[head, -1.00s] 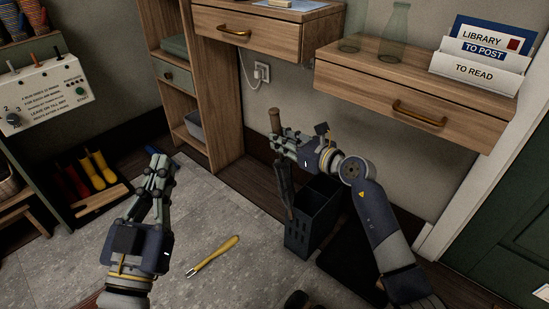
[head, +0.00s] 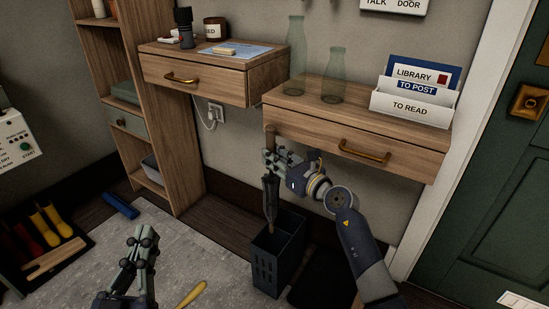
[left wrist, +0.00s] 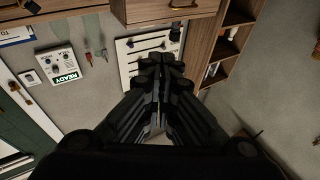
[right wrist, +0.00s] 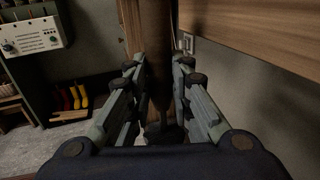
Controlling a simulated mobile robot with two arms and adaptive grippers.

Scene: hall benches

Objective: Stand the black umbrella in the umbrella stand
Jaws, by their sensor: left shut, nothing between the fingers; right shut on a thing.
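The black umbrella (head: 270,196) hangs nearly upright, wooden handle up and folded canopy down. My right gripper (head: 268,160) is shut on it just below the handle; the handle also shows between the fingers in the right wrist view (right wrist: 157,65). The umbrella stand (head: 266,271) is a dark, open-topped box with slotted sides on the floor by the wall. The umbrella's lower tip is at the stand's opening; I cannot tell whether it is inside the rim. My left gripper (head: 143,236) is shut and empty, left of the stand; its closed fingers fill the left wrist view (left wrist: 160,80).
Two wall drawers (head: 350,130) overhang the area behind the stand; glass bottles and a letter holder (head: 412,95) stand on the right one. A shelf unit (head: 150,100) is at the left. A yellow-handled tool (head: 190,295) and a blue object (head: 121,206) lie on the floor.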

